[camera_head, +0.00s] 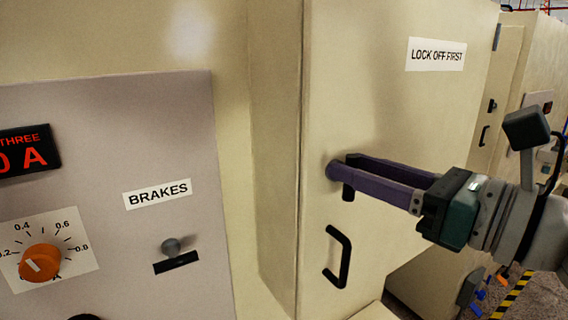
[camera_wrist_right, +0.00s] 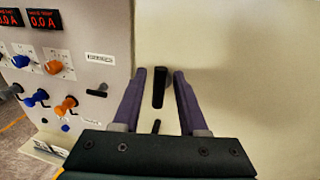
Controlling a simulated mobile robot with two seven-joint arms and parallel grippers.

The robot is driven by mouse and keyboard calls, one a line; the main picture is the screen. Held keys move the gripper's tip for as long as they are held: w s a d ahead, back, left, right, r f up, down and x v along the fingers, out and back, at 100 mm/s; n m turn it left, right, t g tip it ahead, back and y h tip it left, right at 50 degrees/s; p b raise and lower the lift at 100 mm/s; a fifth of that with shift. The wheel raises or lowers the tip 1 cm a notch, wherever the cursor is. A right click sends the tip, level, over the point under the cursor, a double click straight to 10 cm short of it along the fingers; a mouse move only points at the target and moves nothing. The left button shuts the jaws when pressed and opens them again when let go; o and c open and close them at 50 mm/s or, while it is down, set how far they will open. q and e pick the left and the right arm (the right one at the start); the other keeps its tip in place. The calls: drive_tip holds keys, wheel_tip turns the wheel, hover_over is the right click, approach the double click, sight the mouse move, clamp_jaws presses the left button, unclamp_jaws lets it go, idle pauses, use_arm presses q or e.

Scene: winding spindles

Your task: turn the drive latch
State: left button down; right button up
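The drive latch (camera_head: 348,192) is a small black lever on the cream cabinet door. In the head view it shows just below my purple fingertips, partly hidden by them. In the right wrist view the latch (camera_wrist_right: 158,90) stands upright between my fingers, with a gap on each side. My right gripper (camera_head: 343,165) reaches in from the right and is open, its fingers on either side of the latch. It also shows in the right wrist view (camera_wrist_right: 159,74). I cannot tell whether the tips touch the door. My left gripper is not in view.
A black door handle (camera_head: 338,257) is below the latch. A "LOCK OFF FIRST" label (camera_head: 436,54) is above. At left, a grey panel (camera_head: 110,120) carries an orange knob (camera_head: 40,262), a "BRAKES" label (camera_head: 158,193) and a red display (camera_head: 25,150). More cabinets stand at right.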

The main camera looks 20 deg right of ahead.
clamp_jaws()
drive_tip(key=shift+m, duration=0.3)
idle(0.3)
drive_tip(key=m+b, duration=0.1)
drive_tip(key=m, duration=0.1)
drive_tip(key=m+t+b, duration=0.1)
drive_tip(key=m, duration=0.2)
drive_tip(key=m+b, duration=0.1)
drive_tip(key=m, duration=0.1)
drive_tip(key=shift+w+d+f+m+t+b, duration=0.1)
drive_tip(key=shift+d+f+m+t+b, duration=0.2)
drive_tip(key=shift+d+f+b, duration=0.1)
drive_tip(key=m, duration=0.3)
drive_tip(key=m+t+h+b, duration=0.1)
drive_tip(key=m, duration=0.2)
drive_tip(key=shift+d+f, duration=0.15)
drive_tip(key=shift+f, duration=0.05)
drive_tip(key=shift+f+m+t+h, duration=0.15)
drive_tip(key=shift+m+h, duration=0.3)
drive_tip(key=shift+m, duration=1.05)
drive_tip(key=shift+f+m+t+h, duration=0.15)
drive_tip(key=shift+m+h, duration=0.3)
drive_tip(key=shift+m, duration=1.05)
